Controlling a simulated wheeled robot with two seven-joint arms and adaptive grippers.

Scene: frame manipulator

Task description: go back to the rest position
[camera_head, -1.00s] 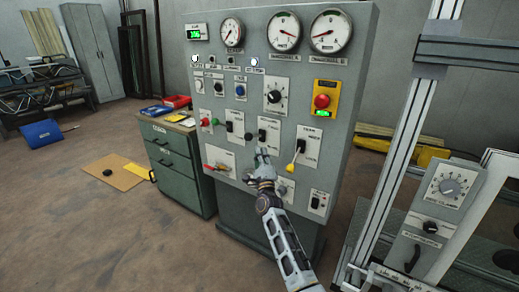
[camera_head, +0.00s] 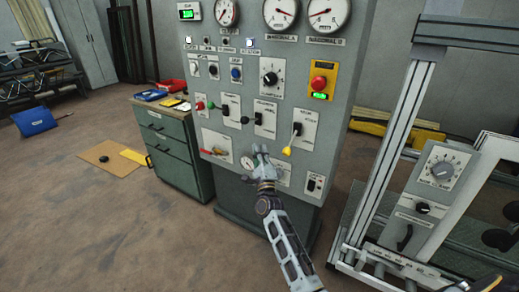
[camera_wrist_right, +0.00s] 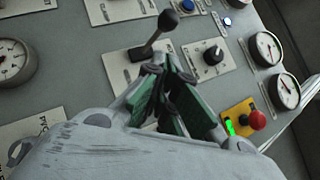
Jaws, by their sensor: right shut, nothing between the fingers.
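My right gripper (camera_head: 262,156) is in front of the lower part of the grey control panel (camera_head: 340,130). Its fingers are together with nothing between them. It also shows in the right wrist view (camera_wrist_right: 170,85), where its fingers appear just below a black-knobbed lever (camera_wrist_right: 168,20). In the head view, the black lever (camera_head: 259,118) is above the gripper, and the yellow-tipped lever (camera_head: 288,150) is to its right. The gripper partly covers a small dial (camera_head: 247,163). My left gripper is not in view.
A metal frame (camera_head: 386,150) with a dial box (camera_head: 440,172) stands to the right. A green drawer cabinet (camera_head: 175,150) stands to the left. The red stop button (camera_head: 319,82) sits upper right on the panel. Floor (camera_head: 90,235) at the front left is mostly clear.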

